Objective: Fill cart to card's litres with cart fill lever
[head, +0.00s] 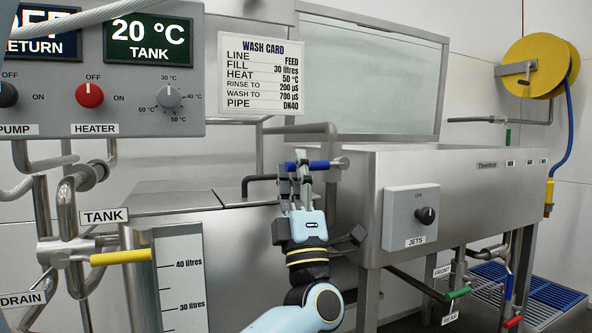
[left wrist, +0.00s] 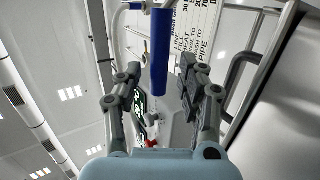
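The wash card (head: 262,76) hangs on the wall and reads FILL 30 litres. A blue-handled lever (head: 327,164) sits on a pipe at the middle; no label on it shows. My left gripper (head: 303,172) is up at this handle. In the left wrist view the blue handle (left wrist: 159,55) runs between the spread fingers (left wrist: 158,82), with a gap on each side, so the gripper is open. The white level gauge (head: 181,280) on the tank shows 40 and 30 litres marks; I make out no liquid level in its visible part. My right gripper is out of view.
A control panel (head: 145,115) with pump and heater knobs is at upper left. A yellow TANK lever (head: 121,257) sticks out below it. The steel wash sink (head: 440,165) with a JETS box (head: 411,219) stands right of my arm. A yellow hose reel (head: 541,66) hangs far right.

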